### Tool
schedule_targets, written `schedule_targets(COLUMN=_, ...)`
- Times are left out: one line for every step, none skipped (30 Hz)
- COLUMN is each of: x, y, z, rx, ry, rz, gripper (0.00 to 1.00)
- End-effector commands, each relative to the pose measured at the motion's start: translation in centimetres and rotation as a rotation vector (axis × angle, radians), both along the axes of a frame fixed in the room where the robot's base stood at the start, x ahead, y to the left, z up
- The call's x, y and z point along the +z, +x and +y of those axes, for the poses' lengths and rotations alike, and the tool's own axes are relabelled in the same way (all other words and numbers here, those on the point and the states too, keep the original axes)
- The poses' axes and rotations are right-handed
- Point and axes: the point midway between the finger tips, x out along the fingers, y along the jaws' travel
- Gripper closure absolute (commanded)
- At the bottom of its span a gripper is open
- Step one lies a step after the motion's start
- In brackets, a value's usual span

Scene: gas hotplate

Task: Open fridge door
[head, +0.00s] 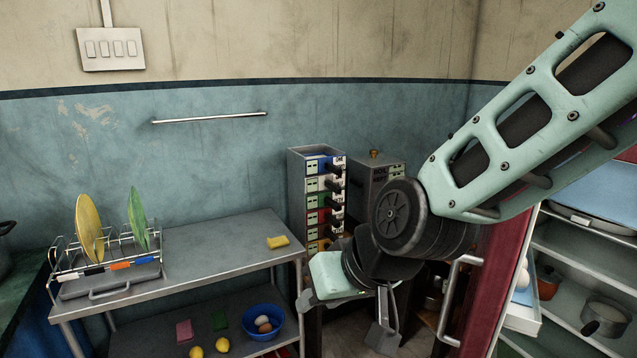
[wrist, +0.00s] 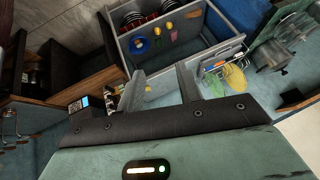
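The fridge door (head: 487,275) is dark red with a pale bar handle (head: 456,290), at the right of the head view. It stands open, swung out, with an egg (head: 522,278) in a shelf on its inner side. To its right the fridge interior (head: 570,275) shows shelves. My gripper (head: 383,338) is left of the handle and apart from it. In the wrist view my gripper (wrist: 160,82) has its two fingers spread with nothing between them. I cannot make out the fridge door in the wrist view.
A metal table (head: 215,250) with a dish rack (head: 105,270) and a yellow sponge (head: 278,242) stands at left. A blue bowl (head: 262,322) of eggs is on its lower shelf. A tower of coloured drawers (head: 318,200) stands behind my gripper. A pot (head: 605,318) sits on a shelf at right.

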Motion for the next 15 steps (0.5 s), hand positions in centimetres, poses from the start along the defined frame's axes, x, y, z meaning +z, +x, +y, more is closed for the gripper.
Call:
schedule_targets(x=0.1, y=-3.2, z=-1.7, rx=0.059, ry=-0.059, rz=0.055, gripper=0.65)
schedule_targets(x=-0.2, y=-5.0, z=-2.7, rx=0.094, ry=-0.1, rz=0.091, gripper=0.65)
schedule_targets(x=-0.5, y=-7.2, z=-4.2, rx=0.132, ry=-0.154, rz=0.136, gripper=0.65)
schedule_targets(x=-0.7, y=-8.7, z=-5.3, rx=0.157, ry=-0.195, rz=0.166, gripper=0.65)
schedule_targets(x=-0.9, y=-10.0, z=-6.5, rx=0.179, ry=-0.235, rz=0.193, gripper=0.65)
schedule_targets(x=-1.1, y=-11.6, z=-7.9, rx=0.201, ry=-0.286, rz=0.226, gripper=0.65)
schedule_targets(x=-1.2, y=-12.6, z=-9.0, rx=0.214, ry=-0.32, rz=0.247, gripper=0.65)
schedule_targets(x=-1.3, y=-13.5, z=-9.9, rx=0.226, ry=-0.352, rz=0.265, gripper=0.65)
schedule_targets(x=-1.4, y=-14.5, z=-11.0, rx=0.237, ry=-0.39, rz=0.288, gripper=0.65)
schedule_targets(x=-1.5, y=-15.1, z=-11.7, rx=0.243, ry=-0.413, rz=0.3, gripper=0.65)
schedule_targets(x=-1.5, y=-15.6, z=-12.3, rx=0.249, ry=-0.433, rz=0.31, gripper=0.65)
schedule_targets(x=-1.6, y=-16.0, z=-12.8, rx=0.254, ry=-0.454, rz=0.321, gripper=0.73)
schedule_targets(x=-1.6, y=-16.3, z=-13.2, rx=0.257, ry=-0.465, rz=0.327, gripper=0.81)
schedule_targets(x=-1.6, y=-16.5, z=-13.4, rx=0.258, ry=-0.473, rz=0.332, gripper=0.9)
schedule_targets(x=-1.6, y=-16.6, z=-13.6, rx=0.26, ry=-0.48, rz=0.335, gripper=1.0)
